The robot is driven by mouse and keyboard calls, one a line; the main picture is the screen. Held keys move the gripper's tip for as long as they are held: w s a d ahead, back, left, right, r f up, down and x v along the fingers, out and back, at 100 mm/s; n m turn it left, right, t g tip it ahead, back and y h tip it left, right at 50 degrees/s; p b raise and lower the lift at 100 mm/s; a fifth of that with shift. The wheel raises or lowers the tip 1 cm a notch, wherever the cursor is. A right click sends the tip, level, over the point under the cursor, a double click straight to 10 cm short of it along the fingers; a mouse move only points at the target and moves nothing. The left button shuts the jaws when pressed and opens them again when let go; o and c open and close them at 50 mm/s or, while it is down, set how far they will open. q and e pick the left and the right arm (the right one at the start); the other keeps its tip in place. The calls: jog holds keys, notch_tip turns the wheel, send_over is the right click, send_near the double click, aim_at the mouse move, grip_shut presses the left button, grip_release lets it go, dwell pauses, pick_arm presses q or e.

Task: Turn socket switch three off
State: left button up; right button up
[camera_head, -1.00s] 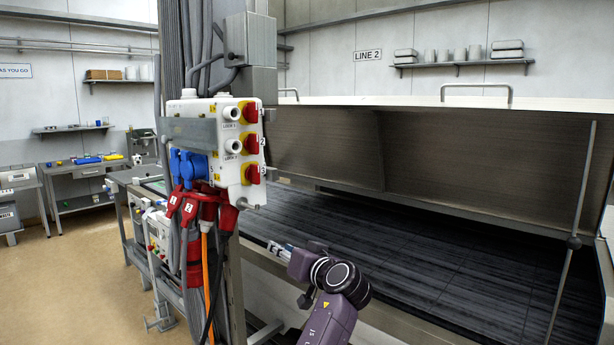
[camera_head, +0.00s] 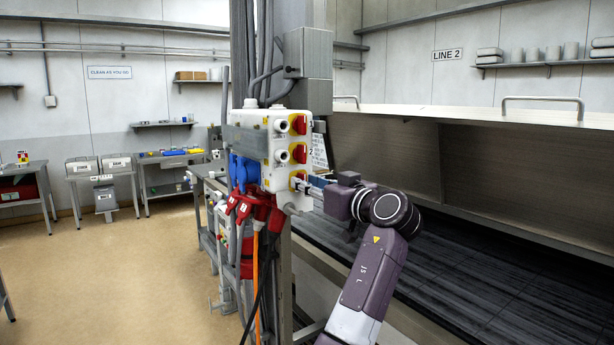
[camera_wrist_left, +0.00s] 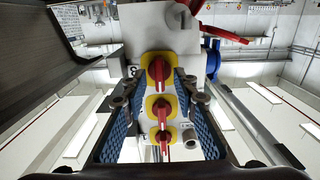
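A white socket box (camera_head: 285,150) on the column carries three red rotary switches on yellow plates, one above another. Switch three (camera_head: 297,178) is the lowest, partly hidden by my left gripper (camera_head: 306,185). In the left wrist view the box appears upside down, and switch three (camera_wrist_left: 159,69) is the nearest, at the top. Its red handle lies roughly along the row of switches. My left gripper's blue-padded fingers (camera_wrist_left: 158,105) are apart, one on each side of the switch row. Whether they touch the switch I cannot tell. My right gripper is out of view.
Open floor (camera_head: 130,270) lies to the left.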

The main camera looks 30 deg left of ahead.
pick_arm(q)
jog(key=shift+w+a, duration=0.2)
jog(key=shift+a, duration=0.15)
grip_shut()
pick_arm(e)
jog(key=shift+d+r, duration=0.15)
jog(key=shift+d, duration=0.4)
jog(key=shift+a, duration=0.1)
